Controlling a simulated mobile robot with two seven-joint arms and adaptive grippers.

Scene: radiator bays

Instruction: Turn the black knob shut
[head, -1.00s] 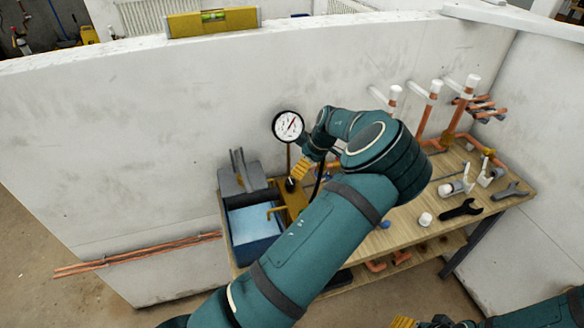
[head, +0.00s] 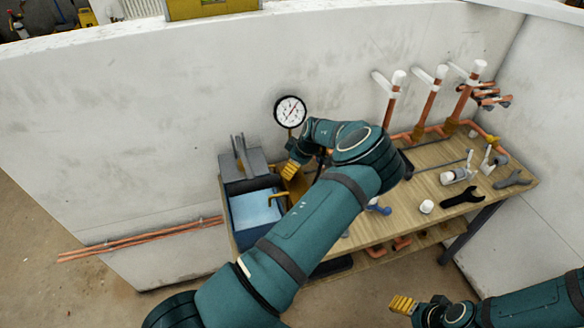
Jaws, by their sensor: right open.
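The black knob does not show clearly; my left gripper and arm cover the place around it. A round white pressure gauge (head: 290,111) with a red needle stands upright behind the yellow pump body (head: 298,187), which is partly hidden by my arm. My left gripper (head: 290,169) has its yellow fingers pointing down, just above the pump body and below the gauge. I cannot tell whether its fingers are apart or touch anything. My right gripper (head: 402,304) is open and empty at the bottom right, away from the bench.
A blue water tank (head: 243,236) sits at the left end of the wooden bench (head: 415,193). Black wrench (head: 463,197), grey wrench (head: 513,178) and a white cap (head: 426,206) lie to the right. Capped copper pipes (head: 428,102) stand along the back wall.

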